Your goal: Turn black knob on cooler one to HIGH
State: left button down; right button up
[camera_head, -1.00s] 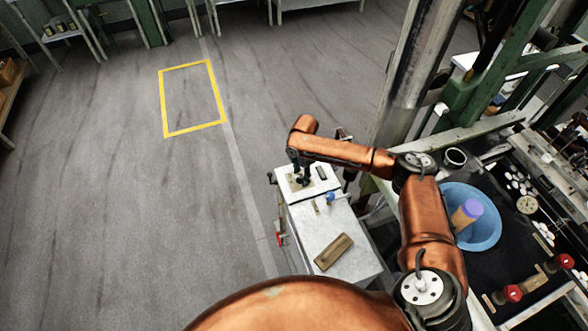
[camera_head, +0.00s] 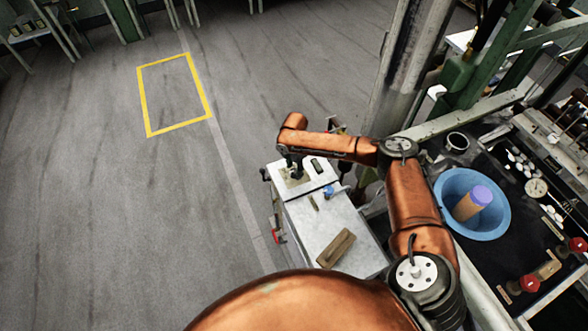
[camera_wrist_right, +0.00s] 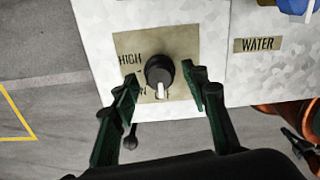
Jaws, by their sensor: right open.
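The cooler (camera_head: 318,227) is a pale metal box with a label plate (camera_wrist_right: 125,44) on its top. The black knob (camera_wrist_right: 160,71) stands on that plate, its white pointer toward the bottom of the wrist view. HIGH (camera_wrist_right: 130,58) is printed at the knob's upper left; lower lettering is partly covered. My right gripper (camera_wrist_right: 164,86) is open, one finger on each side of the knob with gaps. It also shows over the plate in the head view (camera_head: 293,170).
A WATER label (camera_wrist_right: 257,44) and blue valve (camera_head: 329,191) are beside the plate. A blue basin (camera_head: 447,217) and steel post (camera_head: 413,60) are at the right. Open floor lies left.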

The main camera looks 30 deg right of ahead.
jog(key=shift+c, duration=0.3)
jog(key=c, duration=0.8)
grip_shut()
pick_arm(q)
jog(key=shift+w+r, duration=0.1)
jog(key=shift+w, duration=0.15)
